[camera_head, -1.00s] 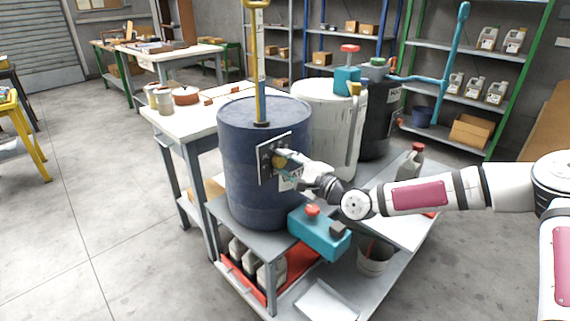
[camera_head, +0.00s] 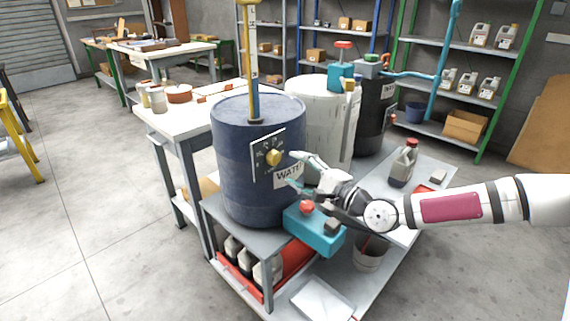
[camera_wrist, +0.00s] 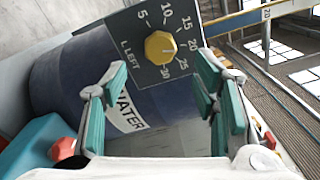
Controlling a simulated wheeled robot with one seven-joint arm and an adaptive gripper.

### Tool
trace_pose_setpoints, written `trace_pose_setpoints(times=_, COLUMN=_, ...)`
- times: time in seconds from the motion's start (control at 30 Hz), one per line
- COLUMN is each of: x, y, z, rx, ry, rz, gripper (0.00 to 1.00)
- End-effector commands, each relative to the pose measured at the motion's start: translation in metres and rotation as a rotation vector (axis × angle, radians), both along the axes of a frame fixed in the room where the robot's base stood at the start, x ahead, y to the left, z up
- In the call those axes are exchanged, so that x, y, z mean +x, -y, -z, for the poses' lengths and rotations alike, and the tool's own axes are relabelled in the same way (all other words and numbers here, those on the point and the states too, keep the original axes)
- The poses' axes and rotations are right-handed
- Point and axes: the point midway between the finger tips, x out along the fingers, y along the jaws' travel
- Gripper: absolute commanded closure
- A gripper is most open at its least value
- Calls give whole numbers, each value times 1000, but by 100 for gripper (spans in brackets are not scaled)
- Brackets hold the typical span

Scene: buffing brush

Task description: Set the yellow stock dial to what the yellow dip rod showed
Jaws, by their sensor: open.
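The yellow dial knob (camera_head: 274,157) sits on a dark plate on the side of the blue drum (camera_head: 235,180). In the wrist view the knob (camera_wrist: 160,47) is ringed by marks from 5 to 30, with "L LEFT" lettering. A dark mark shows on its lower part, toward the 25–30 side, but its exact reading is hard to tell. The yellow dip rod (camera_head: 253,60) stands upright in the drum's top; its scale is too small to read in the head view. My gripper (camera_head: 294,170) is open and empty, apart from the knob, near the WATER label (camera_wrist: 127,112).
A teal box with a red knob (camera_head: 318,232) sits on the cart below my gripper. A white drum (camera_head: 312,115) and a dark drum (camera_head: 375,110) stand behind. A grey jug (camera_head: 403,165) stands on the cart to the right.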

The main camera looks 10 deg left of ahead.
Motion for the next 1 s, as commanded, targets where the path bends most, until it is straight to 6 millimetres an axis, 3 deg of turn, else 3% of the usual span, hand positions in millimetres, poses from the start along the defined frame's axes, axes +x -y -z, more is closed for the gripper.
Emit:
trace_pose_setpoints(times=0.1, x=-14, y=18, z=0, rx=0, ry=-1, rz=1, gripper=46)
trace_pose_setpoints(times=0.3, x=-27, y=35, z=0, rx=0, ry=0, rz=0, gripper=46)
trace_pose_setpoints(times=0.77, x=-32, y=39, z=1, rx=-5, ry=0, rz=-4, gripper=46)
trace_pose_setpoints(times=0.87, x=-37, y=35, z=10, rx=-59, ry=-6, rz=-24, gripper=46)
trace_pose_setpoints(times=1.0, x=-56, y=26, z=42, rx=-265, ry=-23, rz=-101, gripper=46)
